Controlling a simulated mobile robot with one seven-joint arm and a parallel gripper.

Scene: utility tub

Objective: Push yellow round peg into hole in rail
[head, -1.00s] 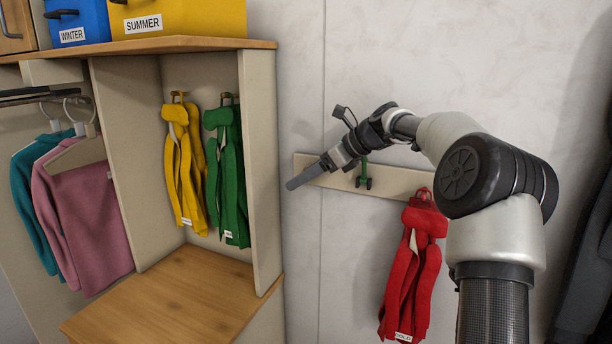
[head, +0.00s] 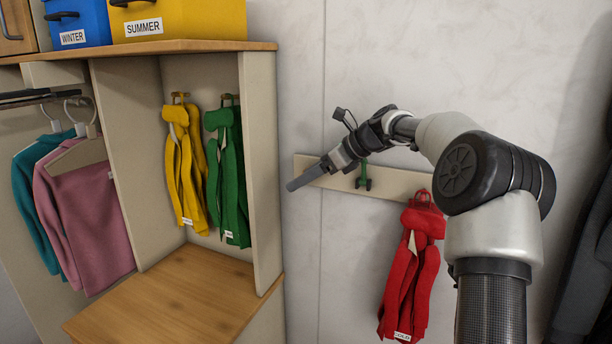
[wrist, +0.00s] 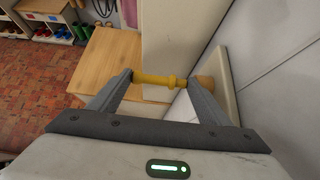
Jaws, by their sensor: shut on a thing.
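The yellow round peg (wrist: 158,79) shows in the wrist view, lying across between the two fingertips of my gripper (wrist: 160,82). The fingers are shut on it lengthwise, one at each side. A tan round piece (wrist: 205,82) shows just beyond the right finger, by the pale rail (wrist: 226,85); I cannot tell whether it is part of the peg. In the head view my gripper (head: 306,177) is in front of the left end of the rail (head: 400,182) on the wall. The peg and the hole cannot be made out there.
A green peg (head: 363,176) sits on the rail, right of my gripper. A red garment (head: 410,265) hangs at the rail's right. The cabinet side panel (head: 262,165) stands left of my gripper, with yellow (head: 184,165) and green (head: 230,175) garments inside. A wooden bench (head: 175,300) is below.

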